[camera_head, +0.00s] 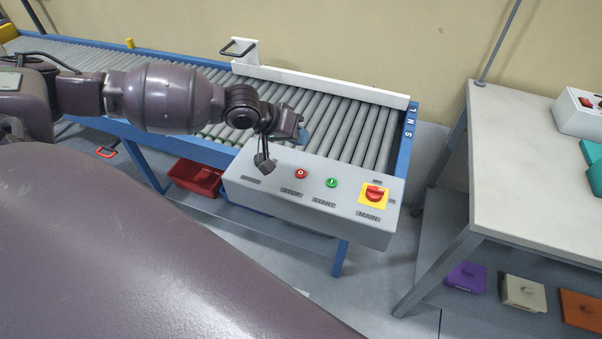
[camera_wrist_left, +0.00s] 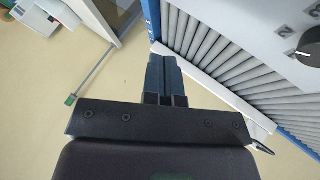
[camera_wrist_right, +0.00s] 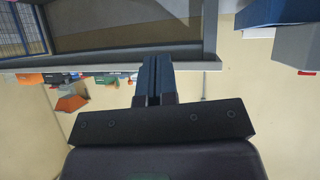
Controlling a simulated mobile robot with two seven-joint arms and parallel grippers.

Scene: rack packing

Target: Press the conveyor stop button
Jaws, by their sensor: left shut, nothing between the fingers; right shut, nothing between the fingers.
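The red stop button (camera_head: 301,173), above the STOP label, is on the grey control box (camera_head: 325,215) at the conveyor's end. My left gripper (camera_head: 264,164) is shut and empty, over the left part of the box, left of the stop button and apart from it in the picture. The fingers hide part of the box there. In the left wrist view the shut fingertips (camera_wrist_left: 165,62) show, with a black knob (camera_wrist_left: 310,47) at the right edge; the stop button is not seen there. My right gripper (camera_wrist_right: 157,72) is shut and empty, outside the head view.
Right of the stop button are the green start button (camera_head: 332,182) and the red main switch (camera_head: 374,194) on yellow. The roller conveyor (camera_head: 350,125) runs behind, with a white guide rail (camera_head: 330,85). A grey table (camera_head: 545,150) stands at right.

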